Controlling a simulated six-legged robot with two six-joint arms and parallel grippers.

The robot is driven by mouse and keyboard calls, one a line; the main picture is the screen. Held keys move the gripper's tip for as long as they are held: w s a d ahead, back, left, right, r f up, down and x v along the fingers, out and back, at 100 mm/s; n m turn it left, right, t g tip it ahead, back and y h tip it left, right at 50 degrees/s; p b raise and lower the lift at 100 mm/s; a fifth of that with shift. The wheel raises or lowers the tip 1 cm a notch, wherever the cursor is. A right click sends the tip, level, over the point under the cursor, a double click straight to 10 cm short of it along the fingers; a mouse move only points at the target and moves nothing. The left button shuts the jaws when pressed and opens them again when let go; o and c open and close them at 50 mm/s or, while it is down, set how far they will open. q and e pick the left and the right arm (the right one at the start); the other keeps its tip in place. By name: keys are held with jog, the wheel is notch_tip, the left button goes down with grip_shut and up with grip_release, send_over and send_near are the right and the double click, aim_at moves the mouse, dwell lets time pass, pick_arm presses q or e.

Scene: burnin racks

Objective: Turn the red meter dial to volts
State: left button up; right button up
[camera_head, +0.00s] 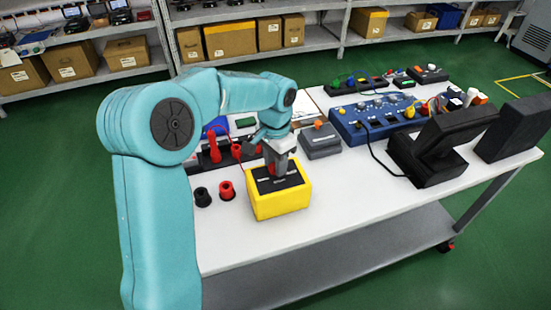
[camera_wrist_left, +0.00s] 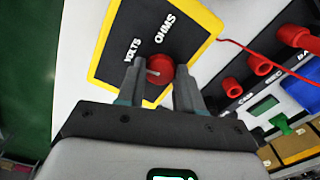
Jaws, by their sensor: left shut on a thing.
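The yellow meter (camera_head: 283,204) with a black face stands near the table's front edge. In the left wrist view its black face (camera_wrist_left: 192,28) carries the labels VOLTS (camera_wrist_left: 131,49) and OHMS (camera_wrist_left: 166,30). The red dial (camera_wrist_left: 160,66) sits between my left gripper's fingers (camera_wrist_left: 160,75), with a short pale mark showing on it. My left gripper (camera_head: 279,163) reaches down onto the meter from above and is shut on the dial. In the head view the gripper hides most of the dial. My right gripper is not in view.
Black and red round sockets (camera_head: 226,190) lie left of the meter, with a dark strip of red plugs (camera_head: 215,152) behind. A grey box with an orange knob (camera_head: 319,139), a blue panel (camera_head: 376,117) and black stands (camera_head: 440,150) are to the right. The front table strip is clear.

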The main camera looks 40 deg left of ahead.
pick_arm(q)
jog(key=shift+a+r+m, duration=0.1)
jog(key=shift+r+m, duration=0.05)
jog(key=shift+m, duration=1.05)
jog(key=shift+p, duration=0.3)
jog(key=o, duration=1)
jog(key=shift+o, duration=0.2)
jog(key=shift+s, duration=0.15)
jog(key=shift+w+r, duration=0.2)
jog(key=shift+r, duration=0.2)
notch_tip(320, 180, up, 16)
jog(key=p, duration=0.1)
jog(key=shift+s+f, duration=0.15)
jog(key=shift+f, duration=0.05)
